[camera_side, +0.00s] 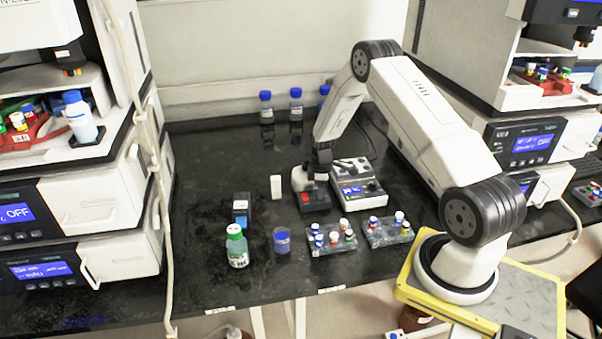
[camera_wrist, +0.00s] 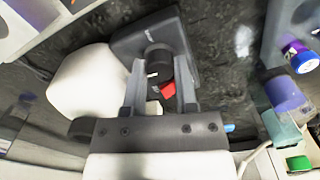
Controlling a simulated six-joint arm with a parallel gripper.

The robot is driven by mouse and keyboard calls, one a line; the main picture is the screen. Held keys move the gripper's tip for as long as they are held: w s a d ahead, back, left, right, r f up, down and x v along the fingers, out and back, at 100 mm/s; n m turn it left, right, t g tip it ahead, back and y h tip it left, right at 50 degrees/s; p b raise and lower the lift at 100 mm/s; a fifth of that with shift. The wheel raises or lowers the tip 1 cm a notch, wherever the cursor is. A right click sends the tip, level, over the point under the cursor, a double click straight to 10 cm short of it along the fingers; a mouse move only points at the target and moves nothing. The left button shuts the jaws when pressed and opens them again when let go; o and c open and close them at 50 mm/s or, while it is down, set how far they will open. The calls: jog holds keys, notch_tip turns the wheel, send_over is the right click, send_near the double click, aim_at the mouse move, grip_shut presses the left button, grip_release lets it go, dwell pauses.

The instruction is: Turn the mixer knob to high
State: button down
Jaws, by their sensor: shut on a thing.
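The mixer has a dark base (camera_side: 314,203) with a pale top (camera_side: 299,179) and stands mid-bench in the side view. In the wrist view its dark base (camera_wrist: 128,43) carries a round black knob (camera_wrist: 158,61) with a short white mark, and a red switch (camera_wrist: 168,91) beside it. My gripper (camera_wrist: 160,66) is shut on the knob, one finger on each side. In the side view my gripper (camera_side: 322,168) points down at the mixer and hides the knob. I cannot read the knob's setting.
A device with a blue screen (camera_side: 357,184) stands close right of the mixer. Two vial racks (camera_side: 331,238) (camera_side: 389,231), a green-capped bottle (camera_side: 237,248) and a blue-labelled container (camera_side: 282,240) stand in front.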

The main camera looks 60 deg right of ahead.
jog(key=m, duration=0.3)
jog(key=shift+m, duration=0.3)
jog(key=m, duration=0.4)
jog(key=shift+m, duration=0.3)
jog(key=m, duration=0.8)
jog(key=shift+m, duration=0.4)
jog(key=shift+c, duration=2)
grip_release()
jog(key=shift+r, duration=0.15)
